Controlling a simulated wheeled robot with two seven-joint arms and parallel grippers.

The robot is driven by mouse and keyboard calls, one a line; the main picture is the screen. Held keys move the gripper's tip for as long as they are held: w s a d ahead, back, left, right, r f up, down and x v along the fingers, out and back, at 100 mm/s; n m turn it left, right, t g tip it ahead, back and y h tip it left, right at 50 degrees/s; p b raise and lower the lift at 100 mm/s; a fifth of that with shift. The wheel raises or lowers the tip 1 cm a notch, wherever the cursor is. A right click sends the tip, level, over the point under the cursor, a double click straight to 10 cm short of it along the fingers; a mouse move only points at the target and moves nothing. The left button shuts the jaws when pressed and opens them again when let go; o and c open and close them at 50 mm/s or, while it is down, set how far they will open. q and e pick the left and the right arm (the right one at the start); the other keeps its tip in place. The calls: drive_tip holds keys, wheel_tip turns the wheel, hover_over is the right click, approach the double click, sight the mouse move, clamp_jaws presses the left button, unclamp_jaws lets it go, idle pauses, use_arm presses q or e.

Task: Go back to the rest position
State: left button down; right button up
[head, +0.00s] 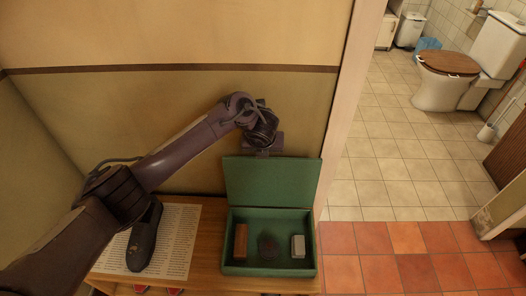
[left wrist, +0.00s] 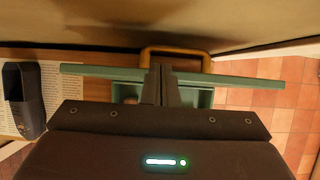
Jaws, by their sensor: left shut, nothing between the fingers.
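My left arm reaches in from the left in the head view. Its gripper (head: 263,151) is at the top edge of the raised lid of a green box (head: 270,270). In the left wrist view its fingers (left wrist: 161,86) are together and empty, over the lid's edge (left wrist: 95,70). A brown loop, like a handle (left wrist: 176,50), shows just beyond the fingertips; I cannot tell whether they touch it. The box stands open with its lid upright. Inside lie a brown block (head: 241,241), a dark round thing (head: 267,246) and a pale block (head: 298,246). My right gripper is not in view.
The box stands on a wooden bench (head: 213,262) against the wall. Red and white items show below the bench. Tiled floor (head: 400,240) to the right is clear; a toilet stands beyond.

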use_arm(q)
drive_tip(key=shift+s+r, duration=0.1)
drive_tip(key=shift+r, duration=0.3)
drive_tip(key=s+d+f+n+h, duration=0.1)
drive_tip(key=s+d+n+h, duration=0.15)
drive_tip(key=s+n, duration=0.35)
drive_tip(key=s+d+f+n+h, duration=0.1)
drive_tip(key=s+d+f+n, duration=0.1)
drive_tip(key=s+d+n, duration=0.35)
drive_tip(key=s+a+r+n+g+y, duration=0.2)
drive_tip(key=s+a+r+n+y, duration=0.1)
drive_tip(key=s+a+n, duration=2.05)
wheel_tip(320, 180, down, 28)
drive_tip(key=a+m+g+p, duration=0.1)
drive_tip(key=a, duration=0.1)
drive_tip(key=s+a+f+g+p, duration=0.1)
drive_tip(key=s+a+f, duration=0.2)
drive_tip(key=s+f, duration=1.5)
drive_tip(key=shift+s+a, duration=0.2)
drive_tip(key=shift+s, duration=0.45)
